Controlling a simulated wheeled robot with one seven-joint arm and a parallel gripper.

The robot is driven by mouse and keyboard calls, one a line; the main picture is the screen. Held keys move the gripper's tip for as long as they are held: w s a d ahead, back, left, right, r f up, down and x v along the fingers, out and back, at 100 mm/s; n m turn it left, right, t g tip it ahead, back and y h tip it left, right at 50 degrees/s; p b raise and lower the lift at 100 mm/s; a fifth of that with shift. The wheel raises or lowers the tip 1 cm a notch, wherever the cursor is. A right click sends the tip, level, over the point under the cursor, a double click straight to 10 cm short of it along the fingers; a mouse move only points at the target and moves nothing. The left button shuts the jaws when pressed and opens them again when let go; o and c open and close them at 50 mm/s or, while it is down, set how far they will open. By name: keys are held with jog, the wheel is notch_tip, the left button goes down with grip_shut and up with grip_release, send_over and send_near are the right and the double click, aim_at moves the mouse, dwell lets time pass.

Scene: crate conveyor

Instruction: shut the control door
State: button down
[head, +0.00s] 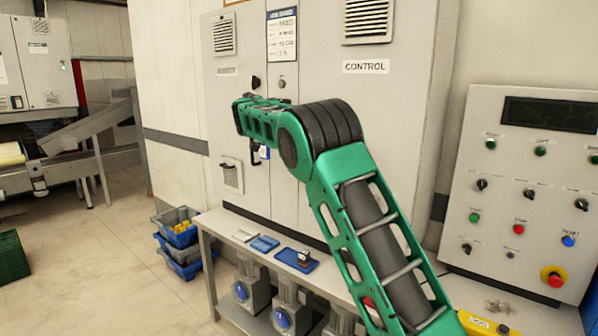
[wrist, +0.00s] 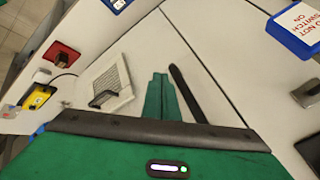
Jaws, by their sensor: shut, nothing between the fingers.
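The control door (head: 385,95) is the right-hand door of a pale grey cabinet, with a CONTROL label and a vent. It looks flush or nearly flush with its neighbour; my arm hides much of it, so I cannot tell whether a small gap remains. My gripper (wrist: 161,76) shows in the wrist view as green fingers held together and empty, in front of the pale cabinet face. A black bar (wrist: 187,92) lies just right of the fingers; I cannot tell whether they touch. In the head view my arm's end is left of the door seam.
A low bench (head: 235,232) with small parts stands below the cabinet, with motors underneath. A button panel (head: 520,190) stands at the right. Blue crates (head: 178,232) sit on the floor at left. A blue-framed warning sign (wrist: 290,45) is at right in the wrist view.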

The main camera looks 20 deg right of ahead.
jog(key=s+a+f+v, duration=0.1)
jog(key=v, duration=1.1)
jog(key=s+d+f+n+g+y, duration=0.1)
jog(key=s+d+f+n+y, duration=0.15)
jog(key=s+d, duration=0.75)
jog(key=s+d+f+n+g+y, duration=0.15)
jog(key=s+d+f+n, duration=0.25)
jog(key=s+d, duration=0.6)
jog(key=s+a+f+n+y, duration=0.1)
jog(key=s+f, duration=0.4)
jog(key=s, duration=0.6)
jog(key=s+a+f+n+y, duration=0.1)
jog(key=s+a+f+n, duration=0.3)
jog(key=s, duration=0.7)
jog(key=s+a+f+n, duration=0.3)
jog(key=s+a+f, duration=0.3)
jog(key=s, duration=0.6)
jog(key=shift+f+g+y, duration=0.4)
jog(key=shift+f+g, duration=0.05)
jog(key=shift+a+n, duration=0.1)
jog(key=shift+n, duration=0.15)
